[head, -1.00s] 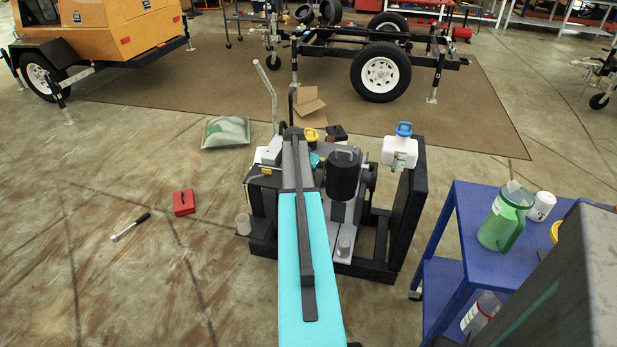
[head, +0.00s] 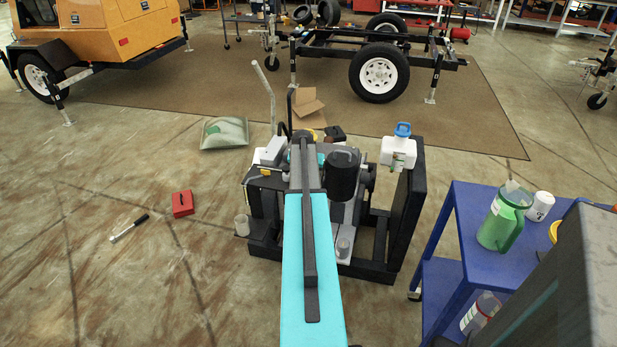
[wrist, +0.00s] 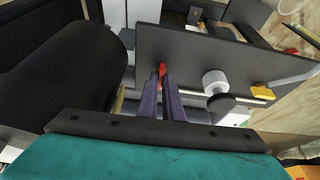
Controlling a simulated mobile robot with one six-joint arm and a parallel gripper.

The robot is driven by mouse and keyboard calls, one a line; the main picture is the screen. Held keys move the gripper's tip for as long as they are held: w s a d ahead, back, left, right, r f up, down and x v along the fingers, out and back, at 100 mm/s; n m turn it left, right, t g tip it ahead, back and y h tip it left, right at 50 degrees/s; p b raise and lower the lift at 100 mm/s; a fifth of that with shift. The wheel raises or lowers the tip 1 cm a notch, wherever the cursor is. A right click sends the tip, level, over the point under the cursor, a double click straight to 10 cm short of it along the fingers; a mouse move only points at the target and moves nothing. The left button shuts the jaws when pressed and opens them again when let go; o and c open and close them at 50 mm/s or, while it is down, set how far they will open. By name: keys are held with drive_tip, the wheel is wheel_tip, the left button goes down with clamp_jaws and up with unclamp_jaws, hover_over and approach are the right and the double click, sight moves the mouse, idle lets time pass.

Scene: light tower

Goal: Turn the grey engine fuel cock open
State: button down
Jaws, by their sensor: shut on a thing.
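The grey engine (head: 352,207) stands in a black frame on the floor in the head view, partly hidden behind my arm. In the wrist view, a small red lever (wrist: 162,69) stands at a dark grey plate (wrist: 205,55); I take it for the fuel cock's handle. My gripper (wrist: 163,84) is shut on the red lever, with its two purple-grey fingers close together around it. The valve body and the lever's exact angle are hidden by the fingers. In the head view my arm hides the gripper and the cock.
In the wrist view, a white cylinder (wrist: 214,82) with a dark round end and a yellow-tipped part (wrist: 262,92) sit right of the fingers. A large black cylinder (wrist: 70,70) is close on the left. A blue cart (head: 466,215) stands right of the engine.

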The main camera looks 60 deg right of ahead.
drive_tip(key=shift+s+f, duration=0.1)
drive_tip(key=shift+s, duration=0.1)
drive_tip(key=c, duration=2)
unclamp_jaws()
drive_tip(key=shift+o, duration=0.4)
drive_tip(key=shift+w, duration=0.1)
drive_tip(key=v, duration=1.3)
drive_tip(key=shift+r+b, duration=0.35)
drive_tip(key=shift+r, duration=0.05)
